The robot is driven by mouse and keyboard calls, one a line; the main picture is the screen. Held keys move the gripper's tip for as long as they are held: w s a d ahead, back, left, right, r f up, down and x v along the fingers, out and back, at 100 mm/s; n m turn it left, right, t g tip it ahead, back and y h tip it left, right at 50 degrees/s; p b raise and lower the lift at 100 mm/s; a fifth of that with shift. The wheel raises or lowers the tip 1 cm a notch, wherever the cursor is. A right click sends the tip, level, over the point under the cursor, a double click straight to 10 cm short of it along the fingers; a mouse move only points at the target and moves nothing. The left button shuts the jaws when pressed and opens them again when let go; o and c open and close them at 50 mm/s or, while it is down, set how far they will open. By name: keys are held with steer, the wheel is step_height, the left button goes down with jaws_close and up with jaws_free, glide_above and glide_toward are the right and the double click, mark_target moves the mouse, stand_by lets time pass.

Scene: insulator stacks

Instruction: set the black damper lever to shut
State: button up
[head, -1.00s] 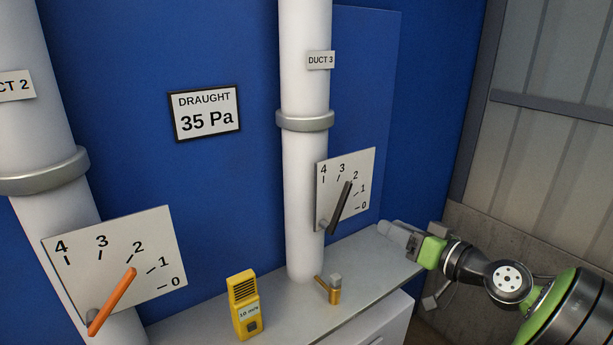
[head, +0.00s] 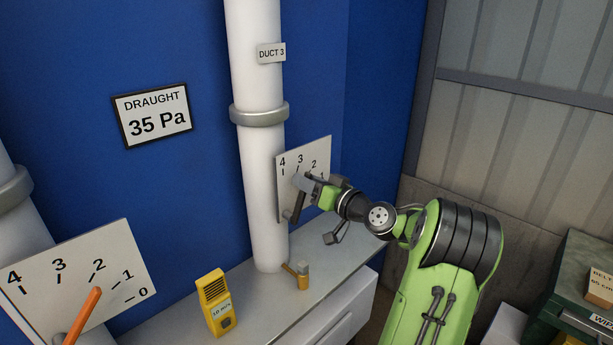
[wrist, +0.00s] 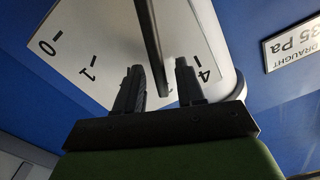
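The black damper lever (head: 299,206) sits on a white dial plate (head: 285,190) on the DUCT 3 pipe. Its free end points up to around marks 2 and 3, partly hidden by my gripper. My gripper (head: 305,181) is at the lever's upper end, in front of the plate. In the wrist view, the two dark fingers of my gripper (wrist: 158,84) are apart. The lever (wrist: 151,40) runs down between them, with a visible gap on each side. The plate in the wrist view (wrist: 110,45) shows 0, 1 and 4; the other numbers are hidden.
An orange lever (head: 82,317) on another dial is at the lower left. A yellow meter (head: 216,303) and a small brass fitting (head: 302,276) stand on the grey shelf (head: 262,301) below. A DRAUGHT 35 Pa sign (head: 153,115) hangs on the blue wall. A green case (head: 585,270) is at the right.

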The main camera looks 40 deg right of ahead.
steer(key=shift+w, duration=0.5)
steer(key=shift+s, duration=0.1)
jaws_close()
